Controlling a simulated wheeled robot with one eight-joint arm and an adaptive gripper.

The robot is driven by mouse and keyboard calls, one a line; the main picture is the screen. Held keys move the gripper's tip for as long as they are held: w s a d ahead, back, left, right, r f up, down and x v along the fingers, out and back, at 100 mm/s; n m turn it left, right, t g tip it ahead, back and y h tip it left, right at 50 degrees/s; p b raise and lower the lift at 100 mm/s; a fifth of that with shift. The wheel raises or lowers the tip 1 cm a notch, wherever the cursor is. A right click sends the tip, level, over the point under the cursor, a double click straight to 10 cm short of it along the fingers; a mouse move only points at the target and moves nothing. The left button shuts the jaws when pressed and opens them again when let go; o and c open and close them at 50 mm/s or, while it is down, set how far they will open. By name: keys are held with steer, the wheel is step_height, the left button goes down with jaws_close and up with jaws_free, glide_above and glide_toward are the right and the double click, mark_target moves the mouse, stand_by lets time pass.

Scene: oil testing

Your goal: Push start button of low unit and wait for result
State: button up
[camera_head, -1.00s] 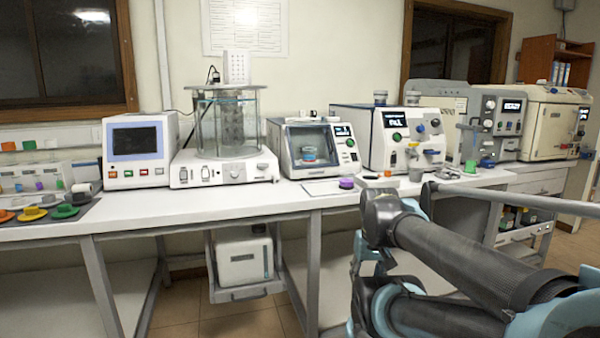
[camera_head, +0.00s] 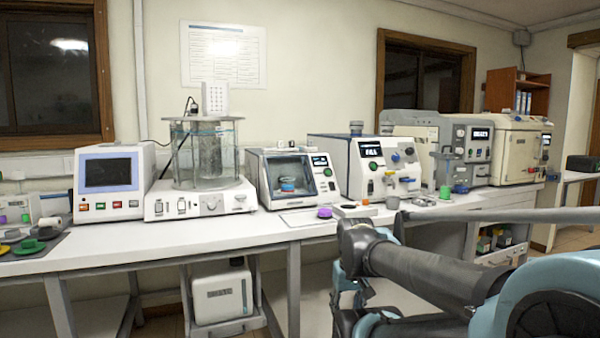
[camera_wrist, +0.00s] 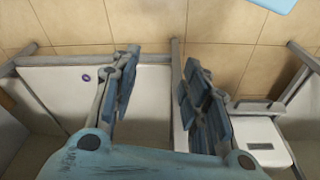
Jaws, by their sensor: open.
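Several instruments stand in a row on the white bench in the head view. One has a glass window and a green button (camera_head: 322,172). The one right of it has a dark lit display and a green button (camera_head: 373,166). A white box-shaped unit (camera_head: 222,295) sits low, under the bench. I cannot tell which is the low unit or read any result. My gripper (camera_wrist: 162,92) is open and empty in the wrist view, fingers spread and pointing over the under-bench area. It touches no button. The white unit also shows in the wrist view (camera_wrist: 258,160), right of the fingers.
The white bench top (camera_head: 180,238) runs across the room, with a purple lid (camera_head: 324,212) near its front edge. A screen instrument (camera_head: 112,182) and a glass bath (camera_head: 205,155) stand at left. Bench legs and rails (camera_wrist: 177,95) surround the area below. Tiled floor is clear.

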jaws_close()
stand_by(1.1)
